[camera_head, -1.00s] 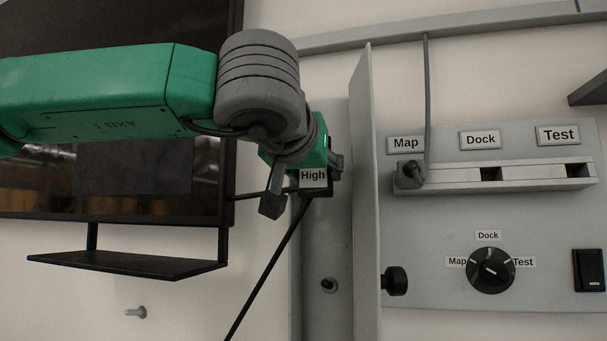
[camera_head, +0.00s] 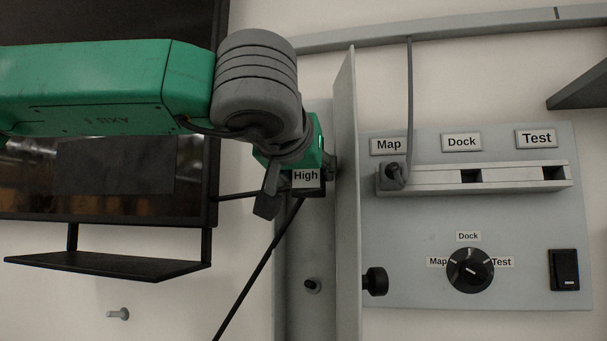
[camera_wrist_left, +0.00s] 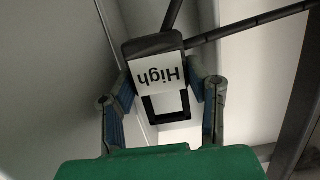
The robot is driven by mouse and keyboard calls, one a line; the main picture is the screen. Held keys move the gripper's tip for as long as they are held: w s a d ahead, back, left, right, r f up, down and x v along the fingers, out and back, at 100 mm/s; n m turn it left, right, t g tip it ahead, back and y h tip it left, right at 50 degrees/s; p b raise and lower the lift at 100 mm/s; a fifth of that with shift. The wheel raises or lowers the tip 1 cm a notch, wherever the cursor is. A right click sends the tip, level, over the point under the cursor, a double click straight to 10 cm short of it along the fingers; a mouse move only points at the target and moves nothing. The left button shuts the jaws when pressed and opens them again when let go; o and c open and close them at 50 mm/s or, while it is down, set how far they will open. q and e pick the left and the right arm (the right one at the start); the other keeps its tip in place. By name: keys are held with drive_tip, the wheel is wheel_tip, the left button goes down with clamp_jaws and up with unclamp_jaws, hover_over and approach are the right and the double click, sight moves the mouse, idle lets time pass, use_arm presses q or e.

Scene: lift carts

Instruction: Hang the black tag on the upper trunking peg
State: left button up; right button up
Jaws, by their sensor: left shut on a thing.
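The black tag (camera_head: 313,192) bears a white label reading High and is in my left gripper (camera_head: 290,190), up against the grey trunking (camera_head: 308,240). In the left wrist view, the tag (camera_wrist_left: 147,106) is upside down between the two fingers of my left gripper (camera_wrist_left: 163,95), and its rectangular opening shows. A short lower peg (camera_head: 312,286) stands out of the trunking below the tag. The upper peg cannot be made out; the gripper and tag cover that part. I cannot tell whether the tag touches the trunking. My right gripper is out of view.
A tall grey side plate (camera_head: 347,200) stands just right of the tag. Beyond it is a panel (camera_head: 400,235) with a dial (camera_head: 470,270), a black knob (camera_head: 375,282) and a switch (camera_head: 564,270). A dark screen (camera_head: 110,205) and black shelf (camera_head: 110,263) are left.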

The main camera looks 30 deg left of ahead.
use_arm(q)
drive_tip(key=shift+w, duration=0.3)
drive_tip(key=shift+w+a+f, duration=0.15)
drive_tip(key=shift+w+a, duration=0.7)
drive_tip(key=shift+a, duration=0.25)
drive_tip(key=shift+w+d, duration=0.35)
drive_tip(key=shift+w, duration=0.25)
drive_tip(key=shift+w+a, duration=0.1)
drive_tip(key=shift+w, duration=0.1)
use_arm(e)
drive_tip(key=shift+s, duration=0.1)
use_arm(q)
drive_tip(key=shift+w+a+r, duration=0.2)
drive_tip(key=shift+w+a, duration=0.3)
drive_tip(key=shift+w, duration=0.25)
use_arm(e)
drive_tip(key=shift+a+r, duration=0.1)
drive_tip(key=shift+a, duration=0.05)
use_arm(q)
drive_tip(key=shift+r, duration=0.1)
drive_tip(key=shift+c, duration=0.6)
drive_tip(key=shift+w+f, duration=0.25)
drive_tip(key=shift+f, duration=0.75)
